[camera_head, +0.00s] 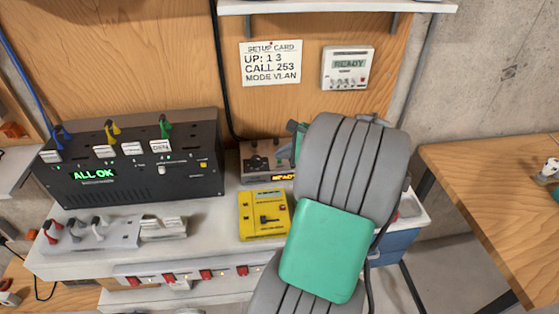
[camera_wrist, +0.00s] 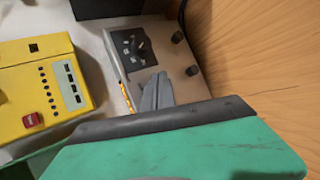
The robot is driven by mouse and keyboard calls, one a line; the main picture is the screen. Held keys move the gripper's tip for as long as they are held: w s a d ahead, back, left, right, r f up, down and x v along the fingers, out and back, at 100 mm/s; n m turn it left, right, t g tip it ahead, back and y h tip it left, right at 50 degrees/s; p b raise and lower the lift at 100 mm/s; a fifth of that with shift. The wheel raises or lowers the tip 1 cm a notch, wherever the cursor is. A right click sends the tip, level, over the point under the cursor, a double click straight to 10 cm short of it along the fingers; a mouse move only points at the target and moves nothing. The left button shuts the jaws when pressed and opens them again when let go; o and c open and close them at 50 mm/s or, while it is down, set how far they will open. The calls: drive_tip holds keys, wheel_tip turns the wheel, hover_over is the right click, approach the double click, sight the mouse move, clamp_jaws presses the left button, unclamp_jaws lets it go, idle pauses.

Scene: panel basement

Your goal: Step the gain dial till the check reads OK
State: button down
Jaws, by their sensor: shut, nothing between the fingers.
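A grey-brown box (camera_head: 256,152) stands at the back of the bench, partly hidden by my arm. In the wrist view it (camera_wrist: 178,62) carries a dark dial (camera_wrist: 136,46) on a black plate; no gain label is readable. In the head view my arm hides the fingertips.
A yellow tester (camera_head: 264,216) stands beside the box. A black panel (camera_head: 130,160) at left shows ALL OK in green. A setup card (camera_head: 270,64) and a wall unit (camera_head: 346,68) reading READY hang behind. Red switches (camera_head: 206,274) line the bench front. The wooden wall stands close right in the wrist view.

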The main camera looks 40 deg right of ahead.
sight(282, 164)
drive_tip(key=shift+f, duration=0.4)
idle(0.6)
drive_tip(key=shift+r+p, duration=0.8)
drive_tip(key=shift+p, duration=0.25)
wheel_tip(282, 164, up, 5)
drive_tip(key=p, duration=0.5)
